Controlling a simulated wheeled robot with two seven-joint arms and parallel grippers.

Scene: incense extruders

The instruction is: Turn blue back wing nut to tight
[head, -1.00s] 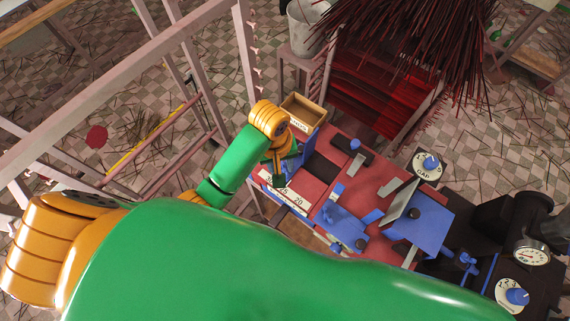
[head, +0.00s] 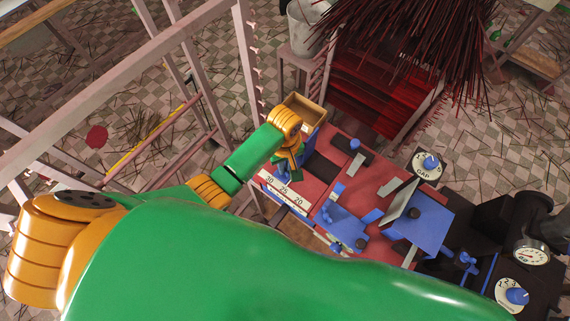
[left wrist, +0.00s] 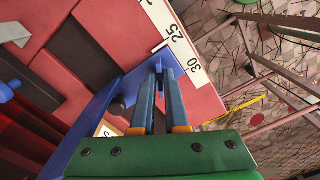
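My left gripper (head: 287,166) points down at the blue upright bracket (head: 309,142) at the left end of the red-topped bench, beside the number scale. In the left wrist view the two fingers (left wrist: 159,74) stand a narrow gap apart, with their tips at the blue bracket (left wrist: 92,128). A small dark-blue piece shows between the tips and may be the back wing nut; its shape is mostly hidden by the fingers. I cannot tell whether they press on it. A dark round knob (left wrist: 118,105) sits left of the fingers. My right gripper is not in view.
The scale (head: 283,190) runs along the bench's near edge. A wooden box (head: 304,112) stands just behind the bracket. Blue plates, knobs and a GAP dial (head: 429,165) lie farther right. Pink frame rails (head: 245,50) rise left of the bench.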

